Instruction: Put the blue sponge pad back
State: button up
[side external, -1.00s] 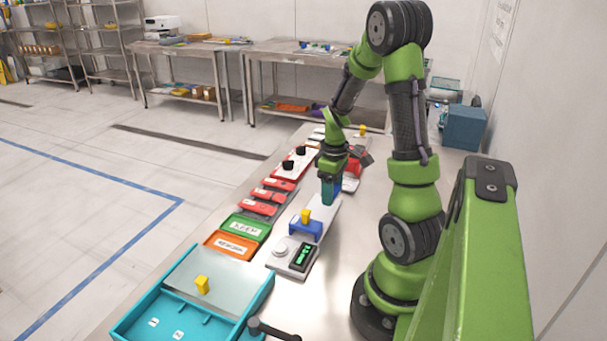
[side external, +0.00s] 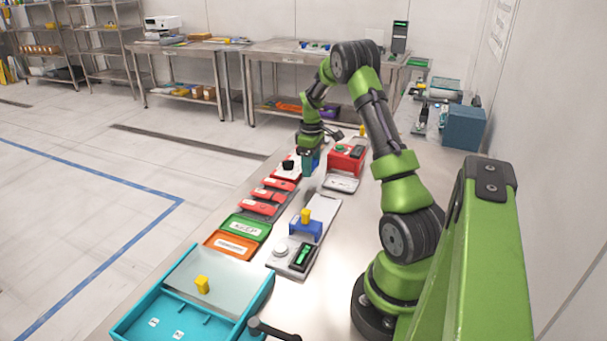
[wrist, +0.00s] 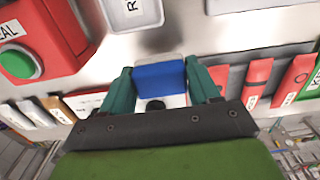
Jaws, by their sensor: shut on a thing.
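The blue sponge pad (wrist: 160,76) is between the two teal fingers of my gripper (wrist: 160,70) in the wrist view. My gripper is shut on it. A pale layer shows along the pad's top edge. In the side view my gripper (side external: 308,176) points down at the far end of the white plate with black knobs (side external: 283,172). Only a sliver of the blue pad (side external: 317,158) shows there beside the fingers. A white surface with a black knob (wrist: 152,104) shows just behind the pad in the wrist view. The gap between pad and plate cannot be judged.
A red sealer with a green button (side external: 347,154) stands right of my gripper, with a labelled white tray (side external: 341,184) before it. Red packs (side external: 259,207) lie nearer. A blue stand with a yellow block (side external: 305,228) and a teal tray (side external: 190,325) are in front.

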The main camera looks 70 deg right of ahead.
jog(key=shift+f, duration=1.75)
jog(key=shift+f, duration=0.2)
jog(key=o, duration=1.1)
jog(key=shift+r, duration=0.15)
